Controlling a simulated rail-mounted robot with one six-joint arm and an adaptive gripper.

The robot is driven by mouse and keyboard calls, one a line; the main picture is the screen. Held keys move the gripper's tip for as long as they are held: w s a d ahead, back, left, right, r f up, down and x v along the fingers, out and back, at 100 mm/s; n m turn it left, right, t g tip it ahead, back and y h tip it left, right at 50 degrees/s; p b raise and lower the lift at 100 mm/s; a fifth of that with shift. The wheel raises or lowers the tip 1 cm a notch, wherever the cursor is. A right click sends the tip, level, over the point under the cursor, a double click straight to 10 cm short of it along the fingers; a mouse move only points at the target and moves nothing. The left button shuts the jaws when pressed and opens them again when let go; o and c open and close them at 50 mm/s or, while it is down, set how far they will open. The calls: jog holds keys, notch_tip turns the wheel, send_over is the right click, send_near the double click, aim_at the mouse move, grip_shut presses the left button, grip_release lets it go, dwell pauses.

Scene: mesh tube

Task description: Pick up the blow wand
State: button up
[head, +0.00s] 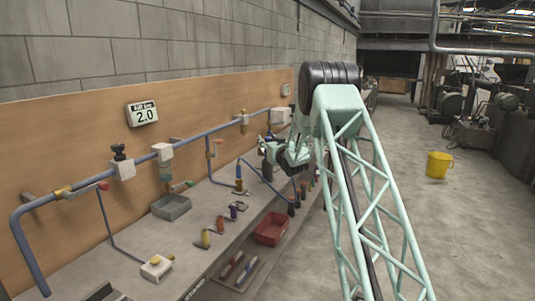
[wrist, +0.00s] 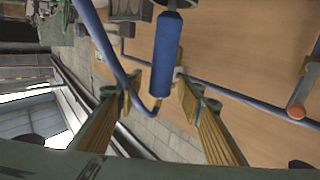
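My gripper (wrist: 150,92) is open, with one finger on each side of the wand's line; I see no contact. In the head view the likely wand (head: 239,186) stands on the bench, and my gripper (head: 266,150) is to its right, partly hidden by my arm. The wand's other end is partly cut off in the wrist view.
Blue wall pipe (head: 65,190) with valves runs along the wooden panel. The bench carries a grey bin (head: 171,207), several coloured-handle tools and a white box (head: 156,268). A red tray (head: 270,229) sits lower at the bench front. The floor on the right is open around a yellow bucket (head: 438,165).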

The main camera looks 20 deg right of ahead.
grip_shut()
jog(key=shift+r, duration=0.15)
notch_tip(320, 180, up, 18)
jog(key=p, duration=0.3)
dwell(0.7)
dwell(0.5)
